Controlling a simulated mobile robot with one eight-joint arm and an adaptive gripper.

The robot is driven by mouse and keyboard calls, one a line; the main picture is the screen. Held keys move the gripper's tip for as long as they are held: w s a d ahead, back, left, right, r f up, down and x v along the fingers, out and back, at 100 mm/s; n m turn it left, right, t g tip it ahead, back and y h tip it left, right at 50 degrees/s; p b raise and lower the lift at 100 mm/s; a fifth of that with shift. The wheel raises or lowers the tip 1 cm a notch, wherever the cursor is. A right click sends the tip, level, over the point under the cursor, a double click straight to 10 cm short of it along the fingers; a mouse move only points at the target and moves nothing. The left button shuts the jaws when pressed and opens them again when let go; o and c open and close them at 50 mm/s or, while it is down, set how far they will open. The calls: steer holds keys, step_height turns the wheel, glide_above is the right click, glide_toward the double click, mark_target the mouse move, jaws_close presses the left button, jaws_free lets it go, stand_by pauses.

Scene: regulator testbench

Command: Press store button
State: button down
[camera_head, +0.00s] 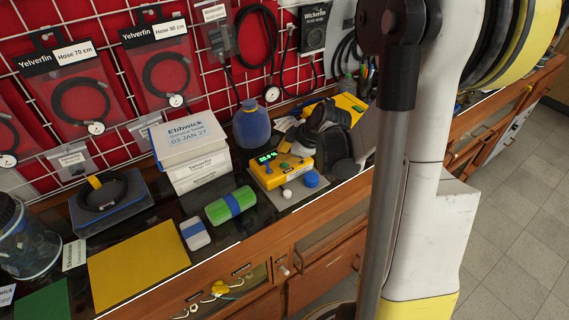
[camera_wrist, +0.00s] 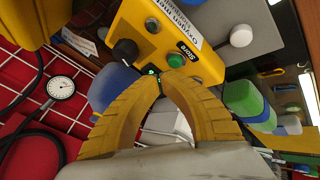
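The yellow oxygen meter (camera_head: 291,176) lies on a grey mat on the bench, its display lit green. In the head view the gripper is just behind the meter, partly hidden by dark arm parts.
A black knob (camera_wrist: 125,51) sits on the meter next to the green button. A white round piece (camera_head: 287,193) and a blue cap (camera_head: 311,179) are near its front.

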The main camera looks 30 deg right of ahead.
steer(key=shift+f, duration=0.15)
steer(key=shift+f+b, duration=0.3)
steer(key=shift+b, duration=0.2)
steer(key=shift+f+b, duration=0.5)
stand_by(0.4)
steer(key=shift+r, duration=0.1)
steer(key=shift+r+p, duration=0.7)
steer(key=shift+r, duration=0.15)
steer(key=shift+r, duration=0.1)
step_height(320, 180, up, 5)
steer(key=p, duration=0.4)
steer(key=shift+a, duration=0.1)
stand_by(0.7)
